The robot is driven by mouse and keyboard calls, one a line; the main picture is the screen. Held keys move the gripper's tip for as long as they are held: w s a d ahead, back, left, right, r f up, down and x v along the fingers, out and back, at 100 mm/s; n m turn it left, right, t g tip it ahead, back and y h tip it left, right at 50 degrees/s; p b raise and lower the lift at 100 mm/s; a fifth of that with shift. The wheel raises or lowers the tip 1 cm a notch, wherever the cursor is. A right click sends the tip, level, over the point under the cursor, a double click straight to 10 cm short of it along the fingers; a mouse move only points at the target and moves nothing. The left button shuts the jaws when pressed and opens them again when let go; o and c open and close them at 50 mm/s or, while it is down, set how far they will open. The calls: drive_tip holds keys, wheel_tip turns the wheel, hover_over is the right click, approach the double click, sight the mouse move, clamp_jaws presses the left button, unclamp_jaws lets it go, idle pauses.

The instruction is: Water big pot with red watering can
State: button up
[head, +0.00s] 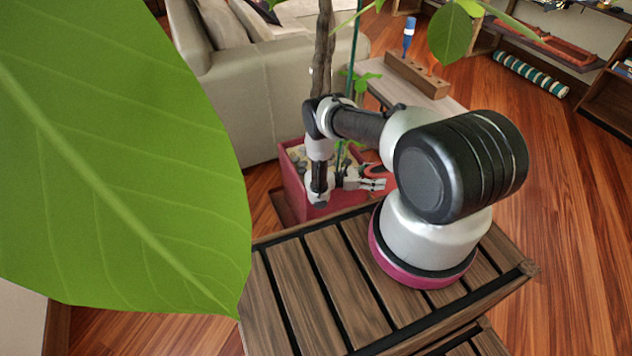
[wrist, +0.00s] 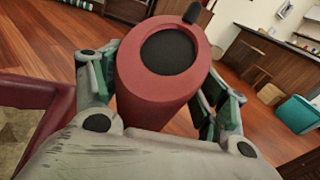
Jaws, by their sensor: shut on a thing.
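The big pot (head: 291,185) is a crimson square planter with a trunk rising from it, in the middle of the head view. Its rim (wrist: 62,105) also shows at the left of the wrist view. My gripper (head: 374,184) is beside the pot's right side, partly hidden behind my arm. It is shut on the red watering can (head: 384,171), of which only small red parts show in the head view. In the wrist view the can (wrist: 160,95) is a red cylinder with a dark round opening, between my two fingers. I cannot make out its spout or any water.
A large green leaf (head: 120,170) blocks the left of the head view. A grey sofa (head: 270,95) stands behind the pot. A low table (head: 438,101) with a wooden block holding tools is behind my arm. Wooden floor (head: 570,230) is clear at the right.

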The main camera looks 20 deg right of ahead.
sight(376, 170)
drive_tip(key=shift+r, duration=0.4)
drive_tip(key=shift+a+r+h, duration=0.1)
drive_tip(key=shift+h, duration=0.2)
drive_tip(key=shift+w+r, duration=0.1)
drive_tip(key=shift+r, duration=0.35)
drive_tip(key=shift+a+r, duration=0.1)
drive_tip(key=shift+r+h, duration=0.2)
drive_tip(key=shift+h, duration=0.2)
drive_tip(key=shift+r, duration=0.15)
idle(0.6)
drive_tip(key=shift+a+r, duration=0.1)
drive_tip(key=shift+r, duration=0.05)
drive_tip(key=shift+w+a+r+n+h, duration=0.15)
drive_tip(key=shift+r+n+h, duration=0.2)
drive_tip(key=shift+r, duration=0.25)
idle(1.4)
idle(0.4)
